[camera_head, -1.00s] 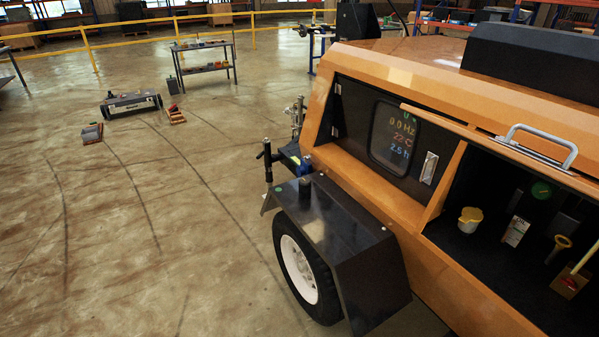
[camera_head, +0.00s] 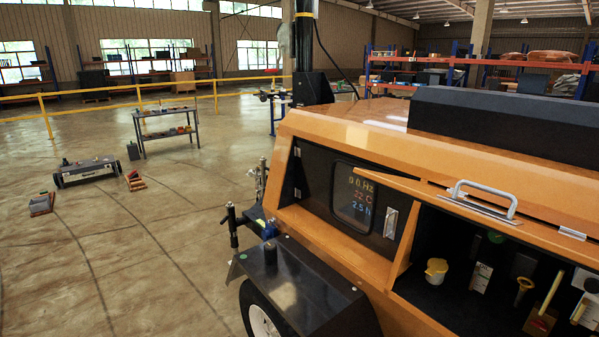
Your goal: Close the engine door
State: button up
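The orange light tower body (camera_head: 350,130) fills the right side of the view. Its engine door (camera_head: 420,190), an orange panel with a grey bar handle (camera_head: 485,194), is open and raised above the engine bay. The dark engine bay (camera_head: 455,250) below it is exposed, with a yellow cap (camera_head: 436,270) and several other small parts inside. The door's right part runs out of the picture. My gripper is not in view.
A control panel with a lit display (camera_head: 356,198) sits left of the bay. A black fender (camera_head: 300,285) over a wheel juts out at the front. The floor to the left is open, with a low cart (camera_head: 88,172) and a small table (camera_head: 165,125) farther off.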

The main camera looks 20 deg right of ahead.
aim_at(570, 246)
jog(key=z, duration=0.95)
